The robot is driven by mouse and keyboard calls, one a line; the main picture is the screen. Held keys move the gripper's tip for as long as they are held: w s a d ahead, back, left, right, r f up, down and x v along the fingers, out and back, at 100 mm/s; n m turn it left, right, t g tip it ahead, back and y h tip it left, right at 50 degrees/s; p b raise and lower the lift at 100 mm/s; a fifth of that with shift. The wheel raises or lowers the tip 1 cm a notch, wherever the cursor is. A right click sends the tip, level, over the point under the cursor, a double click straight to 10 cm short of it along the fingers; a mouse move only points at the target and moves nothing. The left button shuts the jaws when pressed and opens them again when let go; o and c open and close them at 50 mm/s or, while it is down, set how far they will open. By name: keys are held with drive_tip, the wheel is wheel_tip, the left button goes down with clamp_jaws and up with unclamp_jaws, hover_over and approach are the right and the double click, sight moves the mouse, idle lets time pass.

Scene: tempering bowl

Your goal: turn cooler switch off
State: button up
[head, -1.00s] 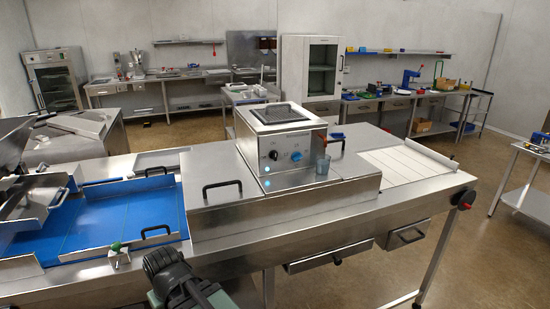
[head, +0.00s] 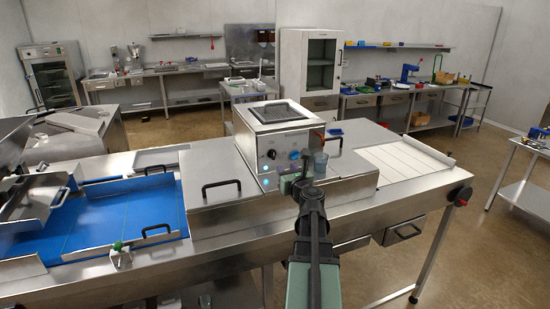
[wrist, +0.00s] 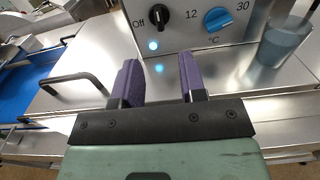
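The cooler (head: 268,134) is a steel box with a grille on top, standing on the steel bench. Its front carries a black knob (wrist: 160,18) with "Off" printed at its left, and a blue dial (wrist: 217,20) between the marks 12 and 30 °C. The black knob (head: 272,154) also shows in the head view. A white mark on it seems to point upward, not at "Off". A small light (wrist: 152,45) under it glows blue. My gripper (wrist: 158,72) is open and empty, its two purple fingers apart from the panel, below and in front of the black knob.
A grey-blue cup (wrist: 282,42) stands on the ledge right of the dial. A black handle (head: 221,188) stands up from the cover at left. A blue belt (head: 125,218) lies farther left, and a white slatted surface (head: 405,162) lies to the right.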

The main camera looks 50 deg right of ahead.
sight(274, 156)
drive_tip(key=x, duration=1.1)
drive_tip(key=shift+a, duration=0.1)
clamp_jaws()
